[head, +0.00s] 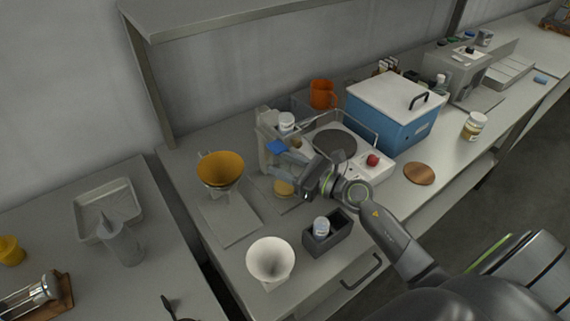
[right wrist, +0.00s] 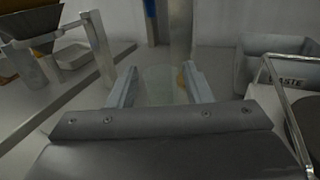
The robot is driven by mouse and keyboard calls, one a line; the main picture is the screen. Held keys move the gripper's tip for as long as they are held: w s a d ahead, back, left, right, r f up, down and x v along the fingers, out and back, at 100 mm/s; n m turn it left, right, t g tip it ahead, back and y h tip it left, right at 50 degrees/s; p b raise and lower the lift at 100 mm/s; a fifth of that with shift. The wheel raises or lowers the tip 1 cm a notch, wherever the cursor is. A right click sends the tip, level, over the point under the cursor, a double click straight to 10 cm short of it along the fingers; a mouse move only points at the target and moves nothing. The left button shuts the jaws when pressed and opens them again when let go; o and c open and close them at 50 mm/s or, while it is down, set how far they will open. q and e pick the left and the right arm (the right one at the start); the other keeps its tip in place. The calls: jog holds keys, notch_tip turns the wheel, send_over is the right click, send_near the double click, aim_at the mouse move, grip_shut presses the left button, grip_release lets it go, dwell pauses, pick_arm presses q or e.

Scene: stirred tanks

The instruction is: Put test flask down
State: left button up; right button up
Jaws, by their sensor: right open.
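My right gripper (head: 291,161) is over the middle bench, beside a grey upright stand (head: 265,140) with a blue part. In the right wrist view the two fingers (right wrist: 159,78) are apart. A pale, see-through, greenish shape (right wrist: 158,86), perhaps the test flask, shows between the fingers; I cannot tell whether they touch it. In the head view the flask is not clear, as the gripper and stand crowd that spot. A yellow round thing (head: 284,188) lies low beside the gripper. My left gripper is not in view.
An orange-yellow funnel (head: 220,170) stands left, a white funnel (head: 270,260) at the front. A dark grey holder (head: 328,238) holds a small jar. A hotplate with a red knob (head: 373,160) and a blue box (head: 400,125) are right. The waste bin (right wrist: 275,65) shows in the wrist view.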

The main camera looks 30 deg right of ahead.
jog(key=shift+s+d, duration=0.2)
jog(key=shift+s, duration=0.15)
jog(key=b+v, duration=0.7)
jog(key=v, duration=0.4)
jog(key=shift+b, duration=0.3)
jog(key=shift+s+d, duration=0.15)
